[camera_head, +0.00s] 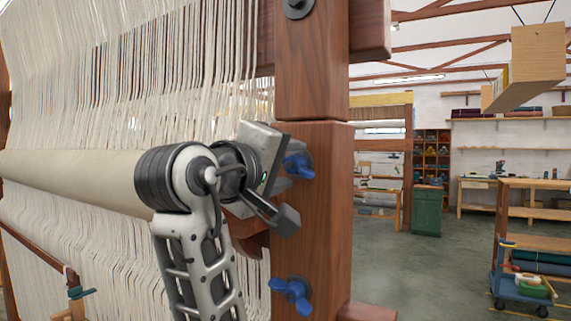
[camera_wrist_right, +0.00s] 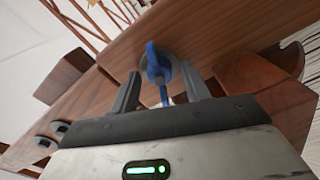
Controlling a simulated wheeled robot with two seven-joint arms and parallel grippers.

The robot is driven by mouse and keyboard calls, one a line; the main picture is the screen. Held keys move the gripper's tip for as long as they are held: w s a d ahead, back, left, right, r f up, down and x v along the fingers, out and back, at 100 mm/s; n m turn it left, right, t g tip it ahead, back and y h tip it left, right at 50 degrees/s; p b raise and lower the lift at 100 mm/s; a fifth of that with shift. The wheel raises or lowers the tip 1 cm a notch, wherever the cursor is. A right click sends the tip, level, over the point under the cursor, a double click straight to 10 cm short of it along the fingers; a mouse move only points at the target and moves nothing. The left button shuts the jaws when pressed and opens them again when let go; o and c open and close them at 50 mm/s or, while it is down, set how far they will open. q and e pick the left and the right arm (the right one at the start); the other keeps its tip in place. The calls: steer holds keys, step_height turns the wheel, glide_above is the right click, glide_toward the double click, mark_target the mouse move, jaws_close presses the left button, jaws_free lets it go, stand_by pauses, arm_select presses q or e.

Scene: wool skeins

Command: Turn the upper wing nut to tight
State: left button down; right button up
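The upper wing nut (camera_head: 300,166) is blue and sits on a dark round washer on the wooden loom post (camera_head: 312,220). A second blue wing nut (camera_head: 292,294) is lower on the same post. My right gripper (camera_head: 284,201) is at the upper wing nut, coming from the left. In the right wrist view the upper wing nut (camera_wrist_right: 155,64) stands between the two fingers of my right gripper (camera_wrist_right: 161,72). The fingers are apart, with a gap on each side of its wings, so the gripper is open. My left gripper is not in view.
Pale warp threads (camera_head: 120,75) and a cloth-covered beam (camera_head: 80,178) fill the left side, close to my right arm. A green cabinet (camera_head: 427,210) and a blue cart (camera_head: 522,290) stand farther back at right. The floor (camera_head: 400,260) between is clear.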

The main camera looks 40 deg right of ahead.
steer(key=c, duration=0.7)
steer(key=shift+c, duration=0.2)
